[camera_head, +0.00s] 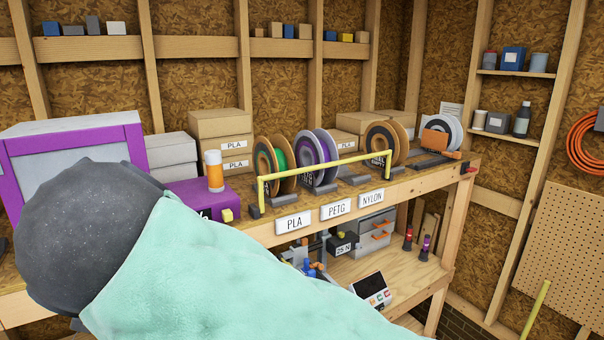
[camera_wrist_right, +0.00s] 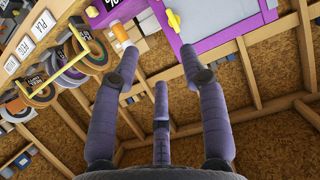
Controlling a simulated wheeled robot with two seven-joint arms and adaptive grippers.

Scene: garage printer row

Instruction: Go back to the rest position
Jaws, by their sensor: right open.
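My right gripper (camera_wrist_right: 160,60) shows in the right wrist view with its three purple-grey fingers spread apart and nothing between them. In the head view, an arm of mine in a mint sleeve crosses the lower left and ends in a dark grey rounded part. That part hides the gripper there. It overlaps the purple-framed printer (camera_head: 134,140) in the picture; I cannot tell the gap between them. The printer's purple frame also shows beyond the fingers in the wrist view (camera_wrist_right: 225,27). My left gripper is in neither view.
An orange-and-white cylinder (camera_head: 214,172) stands on a purple box (camera_head: 195,196) beside the arm. Spools (camera_head: 318,160) stand behind a yellow bar (camera_head: 322,167) on the wooden bench (camera_head: 415,182), labelled PLA, PETG and NYLON. A lower shelf (camera_head: 425,275) holds equipment.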

